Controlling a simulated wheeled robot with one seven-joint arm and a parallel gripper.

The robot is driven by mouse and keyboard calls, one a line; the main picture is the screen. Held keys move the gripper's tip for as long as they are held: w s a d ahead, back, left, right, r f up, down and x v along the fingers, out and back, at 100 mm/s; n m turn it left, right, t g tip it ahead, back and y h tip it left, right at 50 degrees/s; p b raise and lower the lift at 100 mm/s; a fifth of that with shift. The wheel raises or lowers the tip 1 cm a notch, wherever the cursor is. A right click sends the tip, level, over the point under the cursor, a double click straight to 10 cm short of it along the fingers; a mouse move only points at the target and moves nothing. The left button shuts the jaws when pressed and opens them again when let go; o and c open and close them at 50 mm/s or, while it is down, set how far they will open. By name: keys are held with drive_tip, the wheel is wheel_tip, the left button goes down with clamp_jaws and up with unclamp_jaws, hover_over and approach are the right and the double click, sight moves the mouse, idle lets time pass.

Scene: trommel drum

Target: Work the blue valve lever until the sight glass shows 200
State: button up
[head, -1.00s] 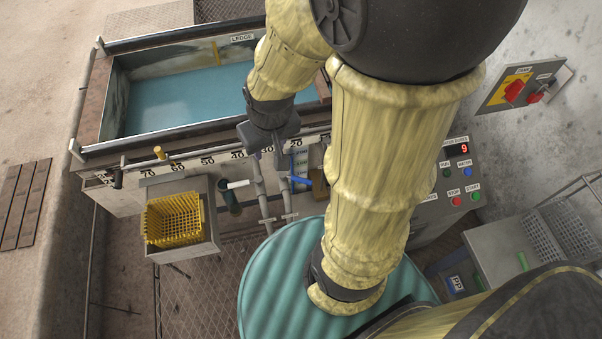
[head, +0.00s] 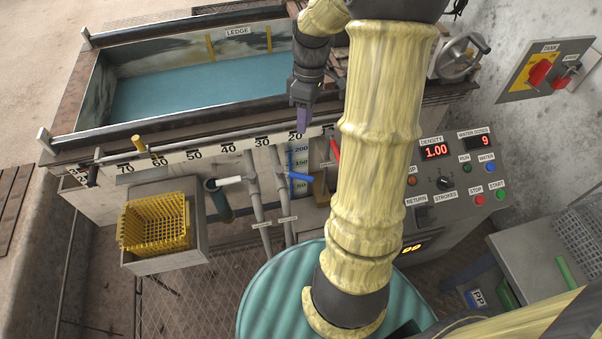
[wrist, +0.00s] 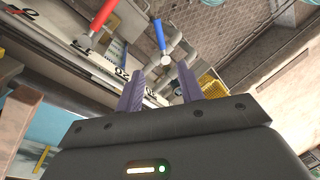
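The blue valve lever (head: 300,176) sits on the pipework below the ruler rail and points right; it also shows in the wrist view (wrist: 159,36), ahead of my fingertips. The sight glass (head: 291,160) is the upright strip behind it, with marks including 200, 150 and 50. Its liquid level is too small to read. My gripper (head: 303,122) hangs above the lever and the sight glass, apart from both. In the wrist view my gripper (wrist: 160,88) has its two fingers spread with nothing between them.
A red lever (head: 335,150) stands just right of the sight glass. A white-handled lever (head: 229,181) is to the left, with pipes between. A yellow basket (head: 155,225) stands further left. The control panel (head: 455,185) is right, partly behind my arm.

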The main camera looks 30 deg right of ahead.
sight(300, 174)
drive_tip(key=a+f+b, duration=0.1)
drive_tip(key=f+b, duration=0.1)
drive_tip(key=f, duration=0.3)
drive_tip(key=s+f+b, duration=0.1)
drive_tip(key=f+b, duration=0.2)
drive_tip(key=f, duration=0.3)
drive_tip(key=s+a+f+b, duration=0.1)
drive_tip(key=f+b, duration=0.1)
drive_tip(key=f, duration=0.4)
drive_tip(key=shift+s+a+b, duration=0.2)
drive_tip(key=shift+a+b, duration=0.1)
clamp_jaws()
